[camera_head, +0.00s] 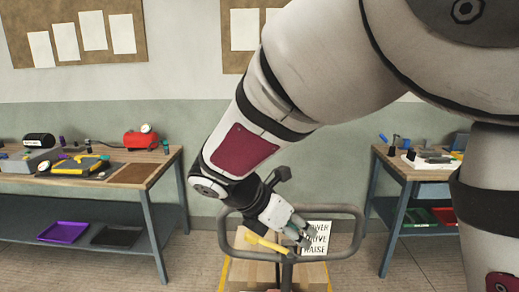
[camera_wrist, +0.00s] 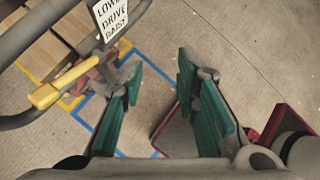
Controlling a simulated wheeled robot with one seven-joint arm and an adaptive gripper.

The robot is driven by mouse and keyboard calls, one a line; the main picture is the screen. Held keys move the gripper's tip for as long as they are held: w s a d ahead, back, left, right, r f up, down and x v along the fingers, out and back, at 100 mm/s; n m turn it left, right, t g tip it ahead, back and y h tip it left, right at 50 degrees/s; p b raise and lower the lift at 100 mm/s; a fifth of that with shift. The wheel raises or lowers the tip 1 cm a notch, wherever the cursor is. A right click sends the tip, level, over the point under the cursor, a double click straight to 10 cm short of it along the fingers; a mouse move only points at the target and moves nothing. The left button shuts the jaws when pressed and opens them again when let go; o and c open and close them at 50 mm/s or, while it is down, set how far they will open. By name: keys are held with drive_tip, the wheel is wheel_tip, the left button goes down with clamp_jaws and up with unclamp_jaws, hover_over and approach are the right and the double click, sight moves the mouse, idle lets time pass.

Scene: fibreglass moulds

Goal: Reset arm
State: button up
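My arm reaches from the upper right of the head view down to the middle, with the wrist low. My gripper (camera_head: 302,236) is at the handle of a pallet truck, close to its sign; the head view does not show if they touch. The looped grey handle (camera_head: 350,212) stands in front of me, with a yellow lever (camera_wrist: 62,84) and a white sign (camera_wrist: 110,18) reading LOWER, DRIVE, RAISE. These lie left of the fingers in the wrist view.
A left workbench (camera_head: 166,160) carries tools and a red device (camera_head: 140,139), with purple (camera_head: 63,232) and black trays on its shelf. A right workbench (camera_head: 400,168) has red and green bins below. Blue and yellow tape marks the floor.

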drive_tip(key=s+d+r+m+y, duration=0.2)
drive_tip(key=s+d+m, duration=0.1)
drive_tip(key=s+m, duration=0.3)
drive_tip(key=s+d+r+m+t+y, duration=0.1)
drive_tip(key=s+d+r+m+y, duration=0.2)
drive_tip(key=s+m, duration=0.4)
drive_tip(key=s+d+r+m+y, duration=0.2)
drive_tip(key=s+d+m, duration=0.3)
drive_tip(key=m, duration=0.8)
drive_tip(key=shift+s+d+r+t+y, duration=0.3)
drive_tip(key=shift+s+r+t, duration=0.15)
drive_tip(key=shift+s, duration=0.55)
